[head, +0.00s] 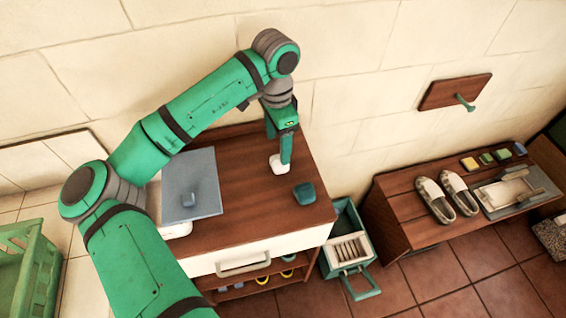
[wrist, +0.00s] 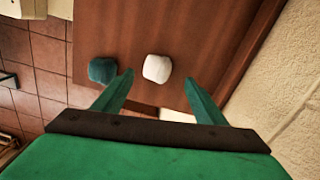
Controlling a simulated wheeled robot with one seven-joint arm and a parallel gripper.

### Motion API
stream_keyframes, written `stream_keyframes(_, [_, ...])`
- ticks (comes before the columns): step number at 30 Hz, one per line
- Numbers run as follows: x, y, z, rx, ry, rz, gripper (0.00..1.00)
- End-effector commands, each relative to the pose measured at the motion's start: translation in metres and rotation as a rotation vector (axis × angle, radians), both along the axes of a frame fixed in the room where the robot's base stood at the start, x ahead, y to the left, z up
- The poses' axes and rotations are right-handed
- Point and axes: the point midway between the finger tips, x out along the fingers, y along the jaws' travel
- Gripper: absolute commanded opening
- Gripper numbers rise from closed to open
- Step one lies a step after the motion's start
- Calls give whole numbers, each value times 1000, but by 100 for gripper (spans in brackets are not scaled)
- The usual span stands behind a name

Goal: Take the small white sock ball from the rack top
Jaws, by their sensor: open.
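The small white sock ball (head: 276,164) sits on the brown wooden rack top (head: 245,216), towards its back right. In the wrist view the white ball (wrist: 157,68) lies just beyond the fingertips, roughly between their lines. My gripper (wrist: 158,84) is open and empty, with one green finger on each side. In the head view my gripper (head: 279,162) points down at the ball, and a finger partly covers it. I cannot tell the exact height of the fingertips above the wood.
A dark teal ball (head: 304,194) lies close by on the rack top, near the left finger in the wrist view (wrist: 103,71). The wall is close behind. A low bench (head: 400,205) with shoes is right.

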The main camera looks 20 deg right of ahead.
Motion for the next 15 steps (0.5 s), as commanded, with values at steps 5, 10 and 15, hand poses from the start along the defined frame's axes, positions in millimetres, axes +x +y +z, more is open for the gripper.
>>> stream_keyframes(5, [0, 1, -15, -1, 1, 2, 65])
stream_keyframes(10, [-2, -1, -29, 1, 1, 1, 65])
stream_keyframes(15, [-5, -3, -53, 1, 1, 0, 65])
